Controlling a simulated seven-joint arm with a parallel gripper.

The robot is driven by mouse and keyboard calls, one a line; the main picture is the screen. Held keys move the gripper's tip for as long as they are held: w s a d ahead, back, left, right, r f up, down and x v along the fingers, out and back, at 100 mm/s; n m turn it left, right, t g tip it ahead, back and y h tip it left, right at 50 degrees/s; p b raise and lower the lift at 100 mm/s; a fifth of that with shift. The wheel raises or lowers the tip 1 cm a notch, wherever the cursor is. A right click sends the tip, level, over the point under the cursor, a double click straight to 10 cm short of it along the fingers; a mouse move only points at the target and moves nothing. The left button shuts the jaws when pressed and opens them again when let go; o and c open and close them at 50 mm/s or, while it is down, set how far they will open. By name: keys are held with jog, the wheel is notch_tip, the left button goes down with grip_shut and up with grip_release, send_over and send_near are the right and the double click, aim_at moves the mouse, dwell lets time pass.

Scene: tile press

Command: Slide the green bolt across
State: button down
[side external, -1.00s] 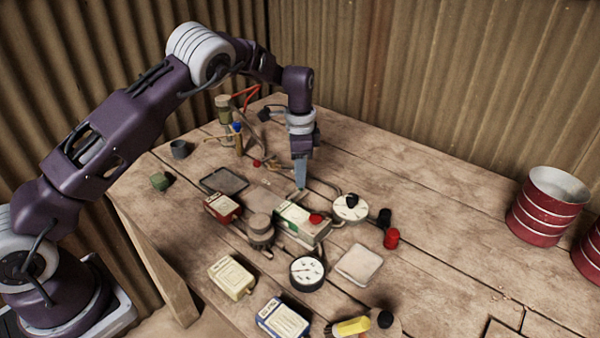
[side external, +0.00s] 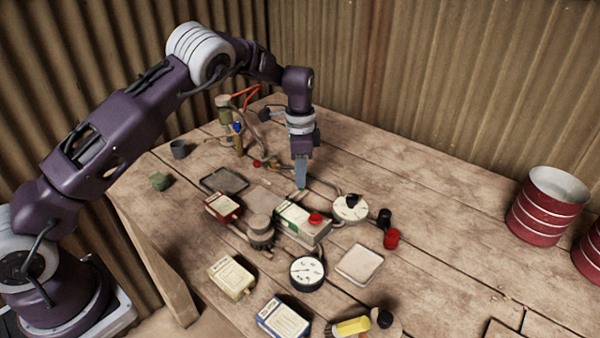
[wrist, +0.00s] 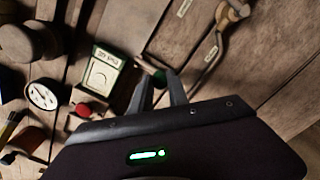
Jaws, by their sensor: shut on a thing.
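The green bolt (wrist: 152,70) shows in the wrist view as a small dark green bar beside a white-and-green box. My gripper (wrist: 161,80) has its two fingers close together, shut on the bolt's near end. In the side view my gripper (side external: 301,186) points straight down at the table, just behind the white-and-green box (side external: 290,214). There the bolt is mostly hidden by the fingers, and only a trace of green shows at their tips.
A red button (side external: 316,218) tops the box. A white dial (side external: 349,209), a grey knob (side external: 260,229), a black gauge (side external: 307,273) and a red box (side external: 222,207) stand close around. Pipes run near the fingers. The table's right side is mostly clear, before red-striped tins (side external: 540,215).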

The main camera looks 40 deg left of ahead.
aim_at(288, 198)
jog(key=shift+s, duration=2.25)
jog(key=c, duration=1.3)
grip_release()
jog(key=shift+o, duration=0.2)
notch_tip(288, 198, up, 7)
jog(key=shift+r, duration=0.2)
